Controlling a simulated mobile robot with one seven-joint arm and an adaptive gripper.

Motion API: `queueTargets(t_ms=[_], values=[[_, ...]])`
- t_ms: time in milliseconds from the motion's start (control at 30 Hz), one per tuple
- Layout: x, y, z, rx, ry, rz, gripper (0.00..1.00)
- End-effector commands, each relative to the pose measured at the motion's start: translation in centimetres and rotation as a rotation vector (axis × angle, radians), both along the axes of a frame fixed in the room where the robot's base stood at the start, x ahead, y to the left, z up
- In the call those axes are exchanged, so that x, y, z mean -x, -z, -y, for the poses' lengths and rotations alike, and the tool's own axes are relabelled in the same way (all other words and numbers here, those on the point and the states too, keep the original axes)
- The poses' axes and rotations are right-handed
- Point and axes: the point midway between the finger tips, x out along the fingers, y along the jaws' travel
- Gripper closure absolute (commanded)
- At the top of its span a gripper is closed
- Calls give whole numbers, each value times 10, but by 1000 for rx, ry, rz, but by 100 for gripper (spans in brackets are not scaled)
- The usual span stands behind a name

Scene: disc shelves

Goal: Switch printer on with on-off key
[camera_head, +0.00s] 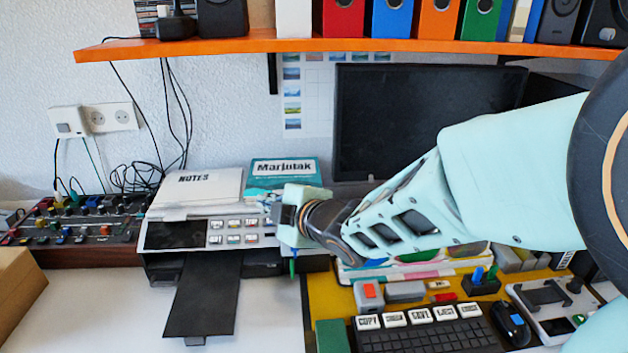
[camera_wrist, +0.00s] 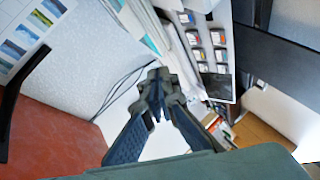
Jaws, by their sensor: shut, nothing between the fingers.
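The printer (camera_head: 192,207) stands left of centre in the head view, with a dark screen (camera_head: 176,234) and a panel of several small keys (camera_head: 232,232) on its front. I cannot tell which is the on-off key. My gripper (camera_head: 283,214) is at the printer's right end, right of the key panel; contact is unclear. In the wrist view my gripper (camera_wrist: 158,88) is shut and empty. That view also shows the printer's key panel (camera_wrist: 206,45) and screen (camera_wrist: 218,86), to the right of the fingertips.
A notes pad (camera_head: 197,185) and a teal-white book (camera_head: 284,172) lie on or behind the printer. A black tray (camera_head: 203,295) juts out in front. An orange shelf (camera_head: 330,44) runs above. A keyboard (camera_head: 430,335) lies right; white desk (camera_head: 90,300) is clear at left.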

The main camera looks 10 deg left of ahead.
Motion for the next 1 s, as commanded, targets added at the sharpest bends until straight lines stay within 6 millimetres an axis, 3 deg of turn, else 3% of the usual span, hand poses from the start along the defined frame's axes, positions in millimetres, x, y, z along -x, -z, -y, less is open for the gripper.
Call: queueTargets(t_ms=[100, 400, 1000], values=[[-8, 22, -2, -1, 0, -2, 100], [-26, 54, -6, -1, 0, -1, 100], [-32, 60, -7, -1, 0, -1, 100]])
